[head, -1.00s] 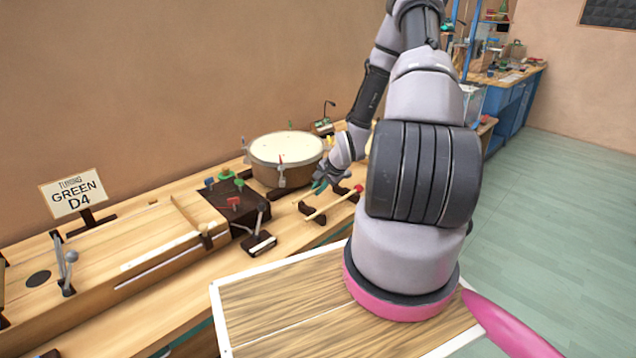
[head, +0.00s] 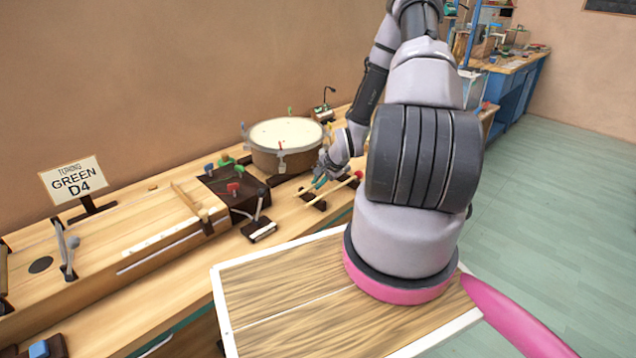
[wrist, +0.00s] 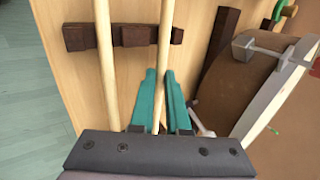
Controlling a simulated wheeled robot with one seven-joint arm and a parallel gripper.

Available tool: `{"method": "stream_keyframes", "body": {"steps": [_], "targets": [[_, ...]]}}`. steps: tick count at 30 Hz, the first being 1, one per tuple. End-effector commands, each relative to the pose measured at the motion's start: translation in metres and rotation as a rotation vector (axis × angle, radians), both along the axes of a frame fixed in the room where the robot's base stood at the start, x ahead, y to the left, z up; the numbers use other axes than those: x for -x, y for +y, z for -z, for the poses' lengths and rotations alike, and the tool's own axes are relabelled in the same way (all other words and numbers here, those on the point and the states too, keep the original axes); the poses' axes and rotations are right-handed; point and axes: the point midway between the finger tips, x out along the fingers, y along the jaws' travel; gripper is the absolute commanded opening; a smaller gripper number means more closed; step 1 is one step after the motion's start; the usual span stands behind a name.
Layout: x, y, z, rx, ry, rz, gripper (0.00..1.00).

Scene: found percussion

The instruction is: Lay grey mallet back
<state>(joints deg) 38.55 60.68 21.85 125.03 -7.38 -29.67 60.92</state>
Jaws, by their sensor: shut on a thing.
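My gripper (head: 321,182) has teal fingers, also seen in the wrist view (wrist: 162,105). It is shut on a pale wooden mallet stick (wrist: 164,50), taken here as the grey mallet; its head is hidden. This stick crosses a dark wooden rest (wrist: 131,36); I cannot tell whether it touches it. A second pale stick (wrist: 105,65) lies across the same rest, to the left and roughly parallel. In the head view a stick with a red head (head: 358,175) lies over the rest, beside my gripper.
A round drum (head: 286,133) stands close behind my gripper, and to its right in the wrist view (wrist: 250,90). A dark block with coloured pieces (head: 232,190) is to the left. A white-edged wooden tray (head: 270,300) is in front. A sign (head: 73,181) reads GREEN D4.

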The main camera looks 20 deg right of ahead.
Motion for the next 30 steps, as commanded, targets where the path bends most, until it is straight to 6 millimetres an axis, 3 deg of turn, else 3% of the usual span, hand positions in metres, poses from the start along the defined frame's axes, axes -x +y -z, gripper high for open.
{"method": "stream_keyframes", "body": {"steps": [13, 14, 16, 26, 30], "targets": [[0.000, 0.000, 0.004, -0.001, 0.000, 0.001, 0.00], [0.000, 0.000, 0.004, -0.001, 0.000, 0.001, 0.21], [0.000, 0.000, 0.004, -0.001, 0.000, 0.001, 0.48], [0.001, 0.000, 0.003, -0.001, 0.000, 0.001, 0.49], [0.006, -0.004, -0.008, 0.000, -0.001, 0.003, 0.49]]}}
